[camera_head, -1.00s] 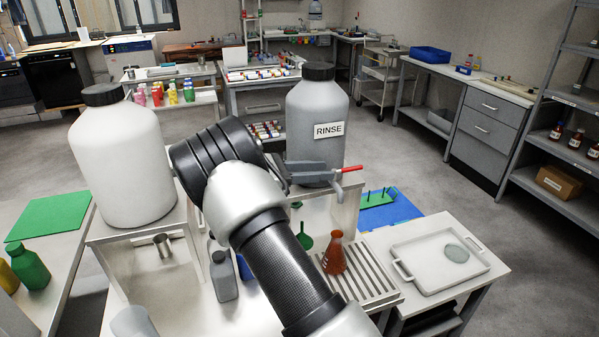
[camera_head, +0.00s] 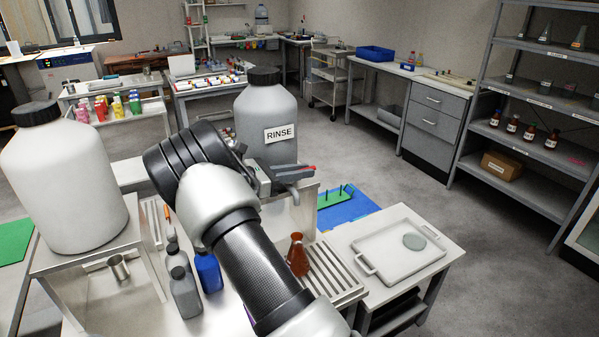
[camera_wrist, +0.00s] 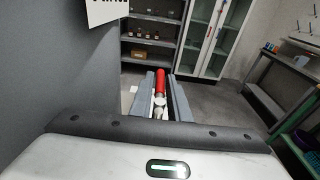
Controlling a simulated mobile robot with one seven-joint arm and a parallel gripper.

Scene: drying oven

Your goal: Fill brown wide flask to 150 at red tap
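The big grey bottle labelled RINSE (camera_head: 265,112) stands on a raised metal stand. Its tap has a red lever (camera_head: 309,168), pointing right in the head view. My gripper (camera_head: 288,174) is at this tap, in front of the bottle. In the wrist view the red lever (camera_wrist: 161,82) lies between the two grey fingers (camera_wrist: 160,98), with narrow gaps at its sides. The tap's spout is largely hidden.
Grey and blue bottles (camera_head: 208,271) stand left of my arm. A white tray (camera_head: 372,262) with a round disc is at right. Open floor lies beyond.

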